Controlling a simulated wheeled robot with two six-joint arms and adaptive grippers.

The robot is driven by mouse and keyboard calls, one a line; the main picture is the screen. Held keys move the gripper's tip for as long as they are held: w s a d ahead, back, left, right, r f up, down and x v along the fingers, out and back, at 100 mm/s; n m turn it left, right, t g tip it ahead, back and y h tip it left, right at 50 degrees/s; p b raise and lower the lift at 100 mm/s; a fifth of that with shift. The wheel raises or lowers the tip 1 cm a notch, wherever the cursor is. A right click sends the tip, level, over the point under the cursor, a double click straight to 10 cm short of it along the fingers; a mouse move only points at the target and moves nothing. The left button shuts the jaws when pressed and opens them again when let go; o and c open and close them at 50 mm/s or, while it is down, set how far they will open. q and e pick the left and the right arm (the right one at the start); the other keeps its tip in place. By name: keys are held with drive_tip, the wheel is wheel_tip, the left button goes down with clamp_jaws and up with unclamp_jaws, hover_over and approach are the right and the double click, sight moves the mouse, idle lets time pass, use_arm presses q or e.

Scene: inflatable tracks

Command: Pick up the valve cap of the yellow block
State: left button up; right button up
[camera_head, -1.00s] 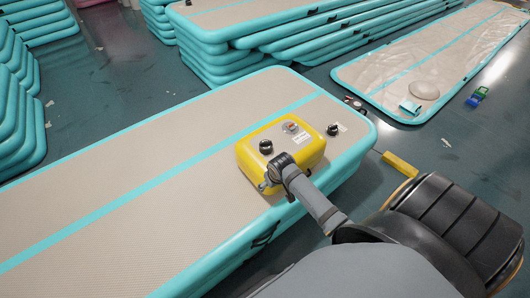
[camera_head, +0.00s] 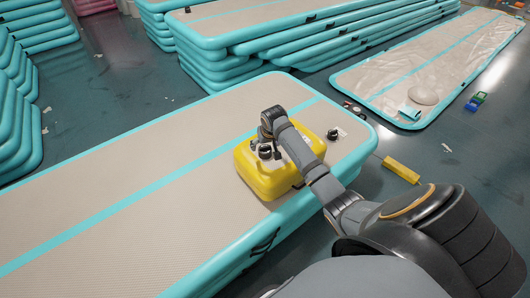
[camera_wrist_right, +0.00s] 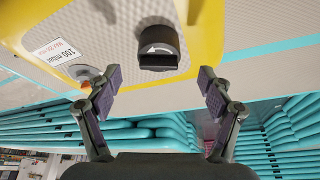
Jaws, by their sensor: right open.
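The yellow block (camera_head: 258,181) lies on the near inflatable track, with a pale top. In the right wrist view its top shows a black valve cap (camera_wrist_right: 158,48) with a white curved arrow. My right gripper (camera_wrist_right: 157,88) is open, with a finger to each side of the cap and short of it; nothing is between the fingers. In the head view the gripper (camera_head: 267,143) is over the left part of the block, and my arm hides part of the top. My left gripper is out of view.
The near track (camera_head: 120,190) has wide bare surface left of the block. A small dark item (camera_head: 353,107) is near its far right edge. A yellow piece (camera_head: 401,169) lies on the floor. Stacked tracks (camera_head: 235,45) stand behind.

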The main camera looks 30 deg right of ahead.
sight(266, 148)
drive_tip(key=b+x, duration=0.1)
drive_tip(key=x, duration=0.4)
drive_tip(key=shift+w+d+f+b, duration=0.1)
drive_tip(key=shift+f+b, duration=0.05)
drive_tip(key=shift+b, duration=0.2)
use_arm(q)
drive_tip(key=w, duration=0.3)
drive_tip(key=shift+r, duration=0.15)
use_arm(e)
drive_tip(key=c, duration=1.1)
